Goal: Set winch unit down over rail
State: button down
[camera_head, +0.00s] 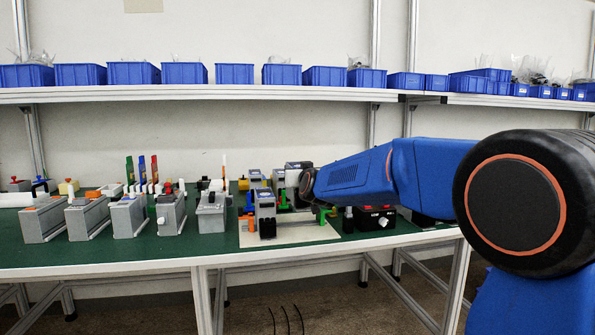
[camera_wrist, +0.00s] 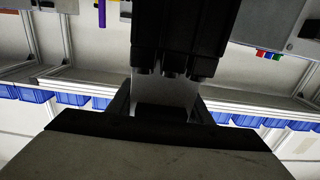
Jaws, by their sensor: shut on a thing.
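My gripper (camera_wrist: 165,112) is shut on a dark unit with a pale lower part, which I take to be the winch unit (camera_wrist: 180,38). In the wrist view, the unit fills the upper middle, with several dark round terminals along its edge. In the head view, my blue arm reaches left to the cream board (camera_head: 331,234), and its wrist hides most of the gripper and part of the held unit. A metal rail (camera_head: 305,229) runs across the board. A grey unit with a black base (camera_head: 264,210) stands at the board's left. I cannot tell whether the held unit touches the rail.
Several grey units (camera_head: 129,217) stand in a row on the green table (camera_head: 150,248), left of the board. A black box with a red top face (camera_head: 374,218) is right of the board. Coloured pens (camera_head: 141,171) stand behind. Blue bins (camera_head: 234,74) line the shelf above.

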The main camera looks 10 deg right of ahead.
jog(key=shift+s+f, duration=0.1)
jog(key=shift+f, duration=2.7)
jog(key=shift+f, duration=1.5)
jog(key=c, duration=0.8)
grip_release()
jog(key=shift+c, duration=0.2)
jog(key=shift+f, duration=0.15)
jog(key=shift+s, duration=0.15)
jog(key=s, duration=1.7)
jog(key=shift+s, duration=0.15)
jog(key=s+d+f+g, duration=0.2)
jog(key=s+f+g, duration=0.2)
jog(key=s, duration=0.9)
jog(key=s+d+f+g, duration=0.2)
jog(key=s+f+g, duration=0.2)
jog(key=s+f, duration=0.6)
jog(key=s+d+f+g, duration=0.3)
jog(key=s+f+g, duration=0.2)
jog(key=s, duration=1)
jog(key=shift+s+f, duration=0.4)
jog(key=shift+f, duration=0.5)
